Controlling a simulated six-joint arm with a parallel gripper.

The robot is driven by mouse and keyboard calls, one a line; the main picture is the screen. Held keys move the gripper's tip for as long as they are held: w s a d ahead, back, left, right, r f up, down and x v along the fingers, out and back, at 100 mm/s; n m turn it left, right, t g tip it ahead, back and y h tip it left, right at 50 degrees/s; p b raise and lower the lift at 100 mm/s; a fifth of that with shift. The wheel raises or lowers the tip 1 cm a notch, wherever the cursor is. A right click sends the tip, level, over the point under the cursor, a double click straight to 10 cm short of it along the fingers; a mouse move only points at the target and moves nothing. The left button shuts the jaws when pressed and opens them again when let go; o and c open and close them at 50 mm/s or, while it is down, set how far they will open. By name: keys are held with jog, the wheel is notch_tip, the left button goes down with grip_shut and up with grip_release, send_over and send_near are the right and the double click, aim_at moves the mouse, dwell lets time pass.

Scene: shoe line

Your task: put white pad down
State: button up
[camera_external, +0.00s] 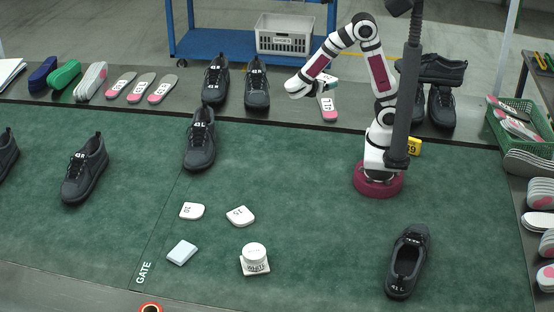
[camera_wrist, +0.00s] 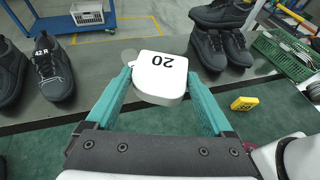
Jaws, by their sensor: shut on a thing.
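A white pad (camera_wrist: 160,75) marked 20 is held between the two teal fingers of my gripper (camera_wrist: 160,86) in the wrist view. The pad is level in the fingers, with its number face up and upside down in the picture. In the external view my gripper (camera_external: 328,85) is over the grey back ledge, beside an upright pair of black shoes. A grey and pink insole (camera_external: 329,108) lies on the ledge just below it. The held pad is hard to make out there. Any gap between pad and ledge cannot be judged.
Black shoes (camera_external: 257,85) stand left of my gripper. A yellow tag (camera_external: 414,147) stands near my base.

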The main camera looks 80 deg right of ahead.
jog(key=s+a+f+m+g+y, duration=0.25)
jog(key=a+m+g+y, duration=0.25)
jog(key=a+m+y, duration=0.35)
jog(key=s+a+f+m+g+y, duration=0.2)
jog(key=s+a+m+g+y, duration=0.2)
jog(key=a+m+y, duration=0.45)
jog(key=w+a+r+m+t+y, duration=0.85)
jog(key=w+a+m+t, duration=0.2)
jog(key=w+m, duration=0.3)
send_over(292, 220)
jog(key=shift+t+y, duration=0.25)
jog(key=shift+y, duration=0.1)
jog(key=f, duration=2.5)
jog(key=shift+d+f, duration=0.1)
jog(key=shift+d, duration=0.15)
jog(key=f, duration=0.4)
jog(key=shift+a+f, duration=0.15)
jog(key=shift+a, duration=0.05)
jog(key=o, duration=1.2)
